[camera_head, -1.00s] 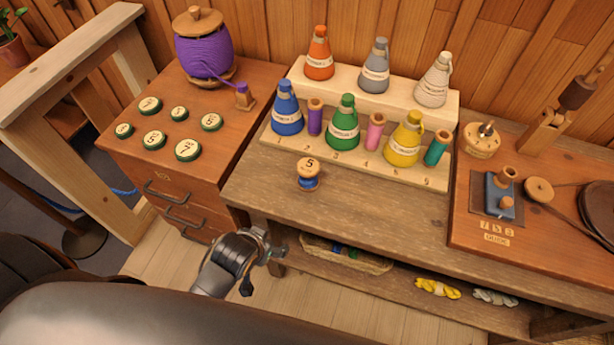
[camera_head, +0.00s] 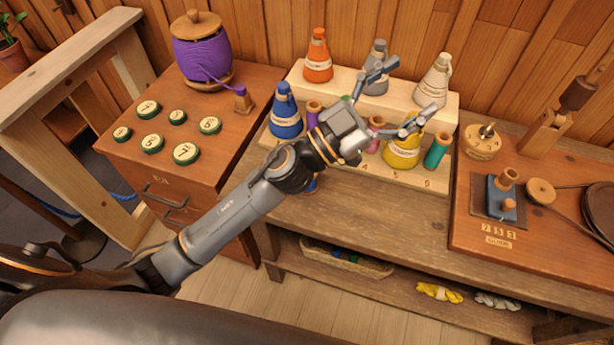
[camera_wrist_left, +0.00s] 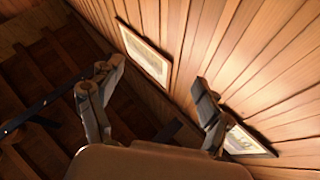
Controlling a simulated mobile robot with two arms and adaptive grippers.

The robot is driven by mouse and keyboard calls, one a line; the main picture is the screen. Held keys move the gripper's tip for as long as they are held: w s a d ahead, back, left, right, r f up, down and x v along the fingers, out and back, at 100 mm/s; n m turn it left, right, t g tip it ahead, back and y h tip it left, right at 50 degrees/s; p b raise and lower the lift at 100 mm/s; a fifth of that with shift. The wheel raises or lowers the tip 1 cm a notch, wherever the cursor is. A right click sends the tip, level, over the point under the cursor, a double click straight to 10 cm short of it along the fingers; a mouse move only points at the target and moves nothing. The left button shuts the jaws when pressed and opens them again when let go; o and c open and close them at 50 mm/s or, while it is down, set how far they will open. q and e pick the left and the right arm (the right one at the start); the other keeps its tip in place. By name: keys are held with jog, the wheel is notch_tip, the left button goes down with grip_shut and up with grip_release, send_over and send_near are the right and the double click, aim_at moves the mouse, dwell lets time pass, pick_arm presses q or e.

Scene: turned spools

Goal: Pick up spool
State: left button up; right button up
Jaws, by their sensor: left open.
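A small spool with blue thread (camera_head: 312,184) stands on the bench and is mostly hidden behind my left arm; only a bit of blue shows. My left gripper (camera_head: 413,90) is open and empty above the stepped rack, with its fingers apart toward the grey and white cones. In the left wrist view my left gripper (camera_wrist_left: 156,76) shows two spread fingers with nothing between them. A purple spool (camera_head: 313,112), a pink spool (camera_head: 376,124) and a teal spool (camera_head: 437,150) stand on the rack's lower step. My right gripper is not in view.
Cone-shaped thread bobbins, such as the orange one (camera_head: 318,58) and the blue one (camera_head: 285,115), fill the rack (camera_head: 282,146). A cabinet (camera_head: 130,170) with numbered discs is at left. The bench's front right (camera_head: 390,220) is clear. The wrist view faces a plank wall.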

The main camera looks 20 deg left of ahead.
pick_arm(q)
jog(key=s+d+m+g+h, duration=0.3)
jog(key=d+m+g, duration=0.2)
jog(key=m+g, duration=0.25)
jog(key=g+y, duration=0.8)
jog(key=y, duration=1.2)
send_over(311, 189)
jog(key=w+a, duration=0.1)
jog(key=w, duration=0.1)
jog(key=shift+n, duration=0.45)
notch_tip(311, 189, down, 18)
jog(key=shift+a+r, duration=0.1)
jog(key=shift+y, duration=0.3)
notch_tip(311, 189, down, 7)
jog(key=shift+a+f+p, duration=0.1)
jog(key=shift+a+p, duration=0.05)
jog(key=shift+p, duration=0.3)
jog(key=shift+f, duration=0.55)
jog(key=f+p, duration=0.1)
jog(key=f, duration=0.3)
jog(key=shift+s+f, duration=0.15)
jog(key=shift+s, duration=0.05)
jog(key=shift+f, duration=0.5)
jog(key=c, duration=1.2)
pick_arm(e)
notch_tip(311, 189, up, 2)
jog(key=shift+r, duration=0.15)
